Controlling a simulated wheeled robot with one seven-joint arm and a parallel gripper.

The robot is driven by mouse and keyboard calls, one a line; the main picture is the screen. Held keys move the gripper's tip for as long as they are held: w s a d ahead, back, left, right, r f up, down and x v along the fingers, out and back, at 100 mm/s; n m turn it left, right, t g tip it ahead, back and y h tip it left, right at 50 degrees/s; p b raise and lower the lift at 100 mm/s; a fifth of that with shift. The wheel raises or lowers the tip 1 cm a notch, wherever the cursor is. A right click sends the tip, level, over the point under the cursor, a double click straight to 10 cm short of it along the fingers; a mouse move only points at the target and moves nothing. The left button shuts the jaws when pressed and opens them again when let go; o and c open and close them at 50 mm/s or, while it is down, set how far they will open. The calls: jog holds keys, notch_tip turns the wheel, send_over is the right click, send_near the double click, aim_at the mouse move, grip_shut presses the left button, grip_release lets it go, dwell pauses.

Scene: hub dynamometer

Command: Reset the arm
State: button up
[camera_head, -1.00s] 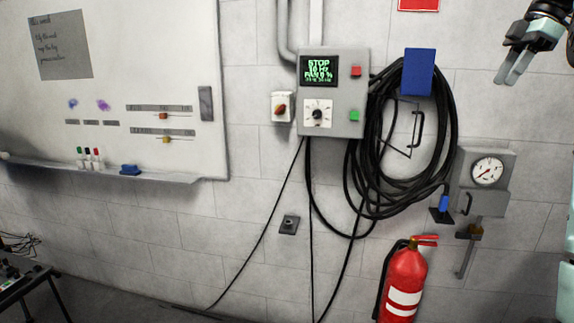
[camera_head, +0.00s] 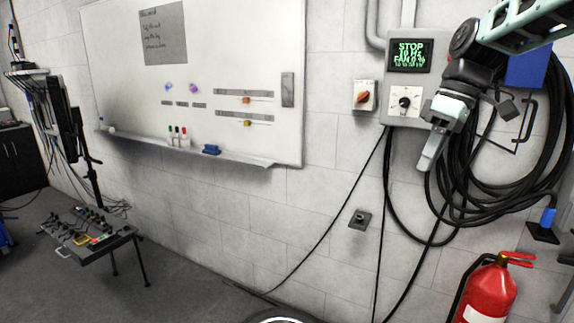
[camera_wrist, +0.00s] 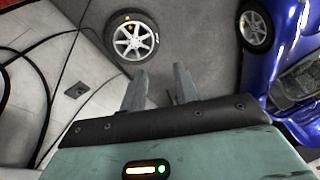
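My gripper (camera_head: 430,160) hangs at the upper right of the head view, in front of the control box (camera_head: 404,108) and the wall. The arm reaches in from the top right corner. In the wrist view my gripper (camera_wrist: 160,76) shows two grey fingers with a gap between them and nothing held. The fingers point toward the floor area, where a loose wheel (camera_wrist: 132,36) lies beyond them.
A black cable coil (camera_head: 508,185) and a red fire extinguisher (camera_head: 487,292) are at the right. A whiteboard (camera_head: 205,60) hangs on the wall. A low table (camera_head: 92,243) with tools stands at the left. A blue car (camera_wrist: 290,65) is at the right of the wrist view.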

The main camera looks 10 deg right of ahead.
jog(key=s+a+f+b, duration=0.1)
jog(key=s+a+f, duration=0.55)
jog(key=a, duration=0.35)
jog(key=s+a+f+h+b, duration=0.1)
jog(key=s+a+f, duration=0.2)
jog(key=s+f, duration=0.5)
jog(key=s+a+f+h+b, duration=0.1)
jog(key=s+a+f+b, duration=0.1)
jog(key=s+a+f, duration=0.2)
jog(key=s+f, duration=0.3)
jog(key=s, duration=0.5)
jog(key=shift+a+f+m+h+b, duration=0.3)
jog(key=shift+f+h, duration=0.1)
